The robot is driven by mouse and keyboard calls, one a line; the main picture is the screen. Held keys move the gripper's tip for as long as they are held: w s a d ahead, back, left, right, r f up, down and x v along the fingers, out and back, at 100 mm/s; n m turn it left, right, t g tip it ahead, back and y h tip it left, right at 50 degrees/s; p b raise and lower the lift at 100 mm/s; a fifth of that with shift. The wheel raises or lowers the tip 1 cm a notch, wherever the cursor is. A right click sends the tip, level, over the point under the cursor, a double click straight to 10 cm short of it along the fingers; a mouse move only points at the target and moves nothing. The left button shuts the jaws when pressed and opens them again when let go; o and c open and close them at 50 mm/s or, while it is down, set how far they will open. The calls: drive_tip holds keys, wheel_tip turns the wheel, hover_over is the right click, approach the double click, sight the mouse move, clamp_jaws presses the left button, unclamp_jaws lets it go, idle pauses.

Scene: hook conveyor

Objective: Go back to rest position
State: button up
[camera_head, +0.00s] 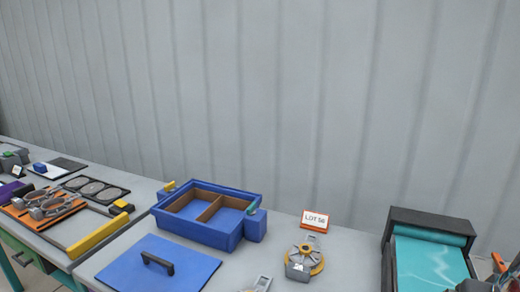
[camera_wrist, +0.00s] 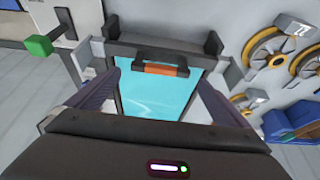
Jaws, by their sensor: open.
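My gripper (camera_wrist: 158,84) is open, with its two dark fingers apart on either side of the teal conveyor belt (camera_wrist: 150,100) in the wrist view. Nothing is held between the fingers. A dark bar with an orange middle (camera_wrist: 160,69) lies across the far part of the belt, beyond the fingertips. In the head view the conveyor (camera_head: 432,262) with its black end housing stands at the right. Grey and orange parts show at the lower right corner there; I cannot tell whether they are my arm.
A blue divided box (camera_head: 212,214) and its blue lid (camera_head: 158,263) lie mid-table. A yellow and grey wheel-like part (camera_head: 304,262) sits by a "LOT 50" sign (camera_head: 315,221). An orange tray (camera_head: 40,210) holds parts at left. A green block (camera_wrist: 39,46) shows in the wrist view.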

drive_tip(key=shift+x, duration=2.1)
drive_tip(key=shift+w, duration=0.1)
